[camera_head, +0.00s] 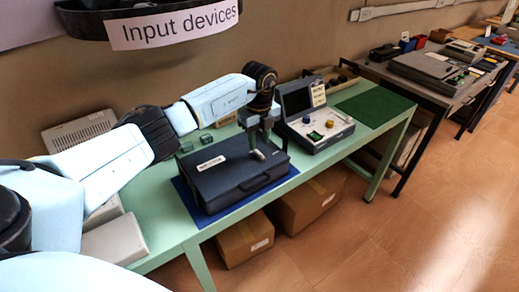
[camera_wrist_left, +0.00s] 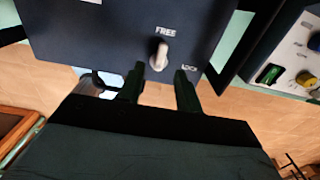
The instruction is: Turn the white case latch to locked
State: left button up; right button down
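The dark blue case (camera_head: 235,182) lies closed on a blue mat (camera_head: 193,207) on the green table. Its white latch (camera_wrist_left: 160,56) shows in the left wrist view, on the case's dark face. The latch stands nearly upright in that view, its upper end toward the FREE label (camera_wrist_left: 166,31); the LOCK label (camera_wrist_left: 189,68) is to its lower right. My left gripper (camera_wrist_left: 159,72) is open, with one fingertip on each side of the latch's lower end; contact cannot be told. In the head view the left gripper (camera_head: 256,148) is over the case. My right gripper is not in view.
A grey console (camera_head: 318,130) with a screen and knobs stands to the right of the case. A green mat (camera_head: 375,106) lies beyond it. Cardboard boxes (camera_head: 243,240) are under the table. An "Input devices" sign (camera_head: 175,26) hangs above my left arm.

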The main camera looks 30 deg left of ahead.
aim_at(259, 153)
pick_arm(q)
jog(key=shift+f, duration=2.15)
jog(key=shift+c, duration=0.3)
grip_shut()
